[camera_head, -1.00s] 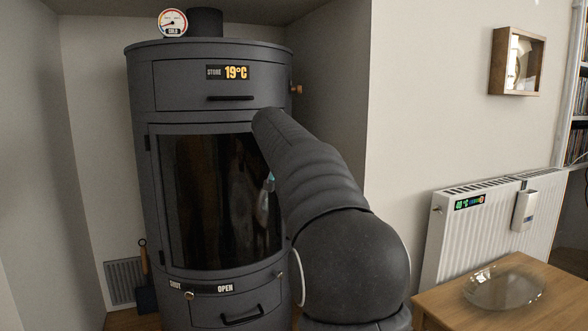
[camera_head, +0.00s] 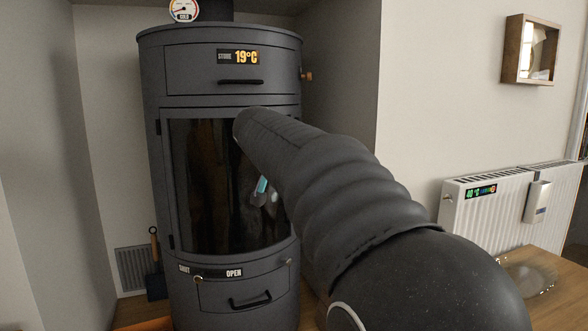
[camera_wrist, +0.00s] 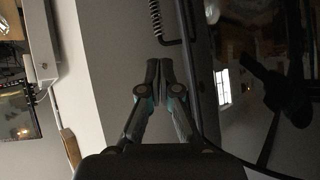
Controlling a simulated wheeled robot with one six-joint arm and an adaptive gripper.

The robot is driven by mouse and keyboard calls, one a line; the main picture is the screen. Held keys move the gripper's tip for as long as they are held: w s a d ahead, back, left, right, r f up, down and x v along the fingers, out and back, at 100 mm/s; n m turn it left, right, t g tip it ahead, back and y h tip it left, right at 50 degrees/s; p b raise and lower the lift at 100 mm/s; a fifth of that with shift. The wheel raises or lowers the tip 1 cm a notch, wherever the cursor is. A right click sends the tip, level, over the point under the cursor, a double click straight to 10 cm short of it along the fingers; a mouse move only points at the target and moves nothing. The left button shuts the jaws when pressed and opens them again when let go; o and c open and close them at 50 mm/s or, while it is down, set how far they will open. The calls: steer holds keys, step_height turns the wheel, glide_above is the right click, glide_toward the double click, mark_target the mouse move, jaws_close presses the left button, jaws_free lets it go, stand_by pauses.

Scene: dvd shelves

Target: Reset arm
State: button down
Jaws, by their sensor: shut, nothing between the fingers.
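My gripper (camera_wrist: 159,72) shows in the wrist view with its two fingertips together, shut and empty. In the head view my dark arm reaches forward across the right part of the stove, and the gripper itself is hidden behind it. A dark grey stove (camera_head: 217,73) stands in the alcove, its glass door (camera_head: 200,190) closed. In the wrist view the dark glossy glass (camera_wrist: 255,75) is to the right of my gripper, with a coiled handle (camera_wrist: 156,20) beyond the fingertips. I cannot tell how near they are.
A white radiator (camera_head: 487,215) hangs on the right wall. A wooden table (camera_head: 550,303) with a glass dish (camera_head: 527,272) stands at lower right. A tool with a wooden handle (camera_head: 154,243) leans left of the stove. A wooden box frame (camera_head: 531,48) hangs at upper right.

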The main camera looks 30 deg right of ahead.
steer(key=shift+s+a+f, duration=0.2)
steer(key=shift+s+a, duration=0.05)
steer(key=shift+a, duration=0.05)
stand_by(0.5)
steer(key=s+a+f+n+g+y+p, duration=0.2)
steer(key=s+a+f+n+y, duration=0.3)
steer(key=s+f+n, duration=0.55)
steer(key=s+a+f+y+p, duration=0.1)
steer(key=s+a+p, duration=0.3)
steer(key=s, duration=0.6)
steer(key=s+a+f+y+p, duration=0.1)
steer(key=s+a+p, duration=0.3)
steer(key=s, duration=0.7)
steer(key=shift+s+a+f+y+p, duration=0.3)
steer(key=shift+a+f, duration=0.3)
steer(key=shift+a, duration=0.55)
